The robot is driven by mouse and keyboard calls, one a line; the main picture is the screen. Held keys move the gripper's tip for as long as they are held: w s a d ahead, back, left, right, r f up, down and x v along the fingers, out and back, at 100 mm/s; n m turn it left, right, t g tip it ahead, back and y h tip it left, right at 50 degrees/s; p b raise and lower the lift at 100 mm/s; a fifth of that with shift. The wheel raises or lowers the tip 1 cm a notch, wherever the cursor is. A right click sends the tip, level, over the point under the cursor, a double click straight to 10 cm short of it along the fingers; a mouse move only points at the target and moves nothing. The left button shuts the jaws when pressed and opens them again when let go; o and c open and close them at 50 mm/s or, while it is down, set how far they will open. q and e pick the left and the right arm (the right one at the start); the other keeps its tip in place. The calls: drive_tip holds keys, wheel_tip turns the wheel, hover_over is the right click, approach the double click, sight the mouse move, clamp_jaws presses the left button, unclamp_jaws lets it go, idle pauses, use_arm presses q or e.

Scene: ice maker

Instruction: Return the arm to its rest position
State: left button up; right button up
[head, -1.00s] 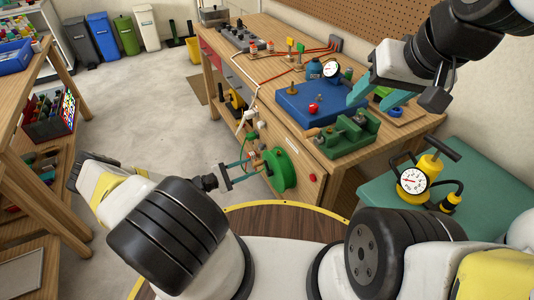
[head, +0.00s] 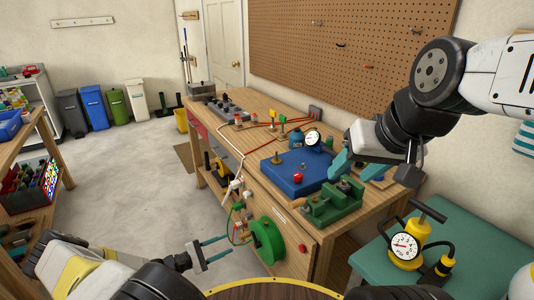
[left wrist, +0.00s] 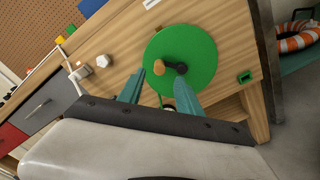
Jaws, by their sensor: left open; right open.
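My left gripper (head: 229,246) is open and empty, just left of a green wheel (head: 267,241) on the front of the wooden workbench. In the left wrist view its teal fingers (left wrist: 160,92) stand apart in front of the green wheel (left wrist: 202,58), which has a wooden knob and a dark crank at its middle. I cannot tell if a finger touches the wheel. My right gripper (head: 352,168) is open over the right part of the workbench, close above a green vise-like block (head: 332,204) and beside a blue box (head: 300,172). It appears empty.
The workbench (head: 262,150) also carries a gauge (head: 312,138) and red cables. A teal table (head: 475,238) at right holds a yellow pump with a gauge (head: 404,246). Bins stand at the back left. The grey floor (head: 130,180) between shelf and bench is clear.

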use_arm(q)
drive_tip(key=s+d+r+m+g+y, duration=0.1)
drive_tip(key=s+r+m+g+y, duration=0.2)
drive_tip(key=r, duration=0.8)
drive_tip(key=s+d+r+m+g+y, duration=0.1)
drive_tip(key=r+m+g+y, duration=0.25)
drive_tip(key=r+m, duration=0.45)
drive_tip(key=s+d+r+m+g+y, duration=0.15)
drive_tip(key=r+g, duration=0.25)
drive_tip(key=r, duration=0.9)
drive_tip(key=s+d+r+m+t+y, duration=0.1)
drive_tip(key=s+r+m+t+y, duration=0.2)
drive_tip(key=s+r+t, duration=0.4)
drive_tip(key=shift+s+d+r+m+y, duration=0.35)
drive_tip(key=shift+s+r+y, duration=0.55)
drive_tip(key=shift+s+r, duration=4.1)
drive_tip(key=shift+w+r, duration=0.25)
drive_tip(key=shift+w, duration=0.05)
